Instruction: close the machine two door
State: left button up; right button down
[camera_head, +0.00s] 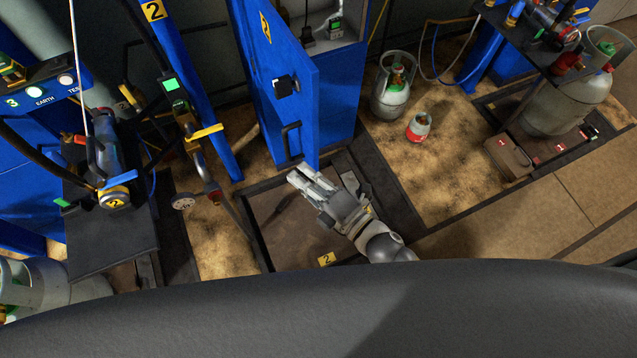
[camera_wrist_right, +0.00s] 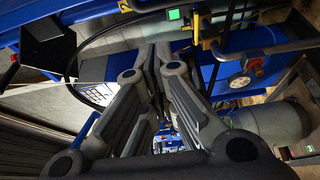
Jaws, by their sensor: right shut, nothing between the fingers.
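The blue machine two door (camera_head: 263,75) stands open in the head view, swung out from its cabinet (camera_head: 343,95). Part of the grey cabinet interior shows to the right of the door. My right gripper (camera_head: 297,176) is shut and empty, just below the door's lower end; I cannot tell whether it touches the door. Its closed fingers also show in the right wrist view (camera_wrist_right: 171,58), with blue surfaces behind them. My left gripper is not in view.
A black scale platform (camera_head: 272,257) with a yellow "2" tag lies below my right gripper. A grey gas cylinder (camera_head: 392,92) and a small red-and-white cylinder (camera_head: 419,126) stand right of the cabinet.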

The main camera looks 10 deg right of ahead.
jog(key=shift+w+d+p, duration=0.25)
jog(key=shift+w, duration=0.45)
jog(key=shift+w+d+p, duration=0.25)
jog(key=shift+w, duration=0.45)
jog(key=shift+w+d+p, duration=0.25)
jog(key=shift+w, duration=0.45)
jog(key=shift+d, duration=0.1)
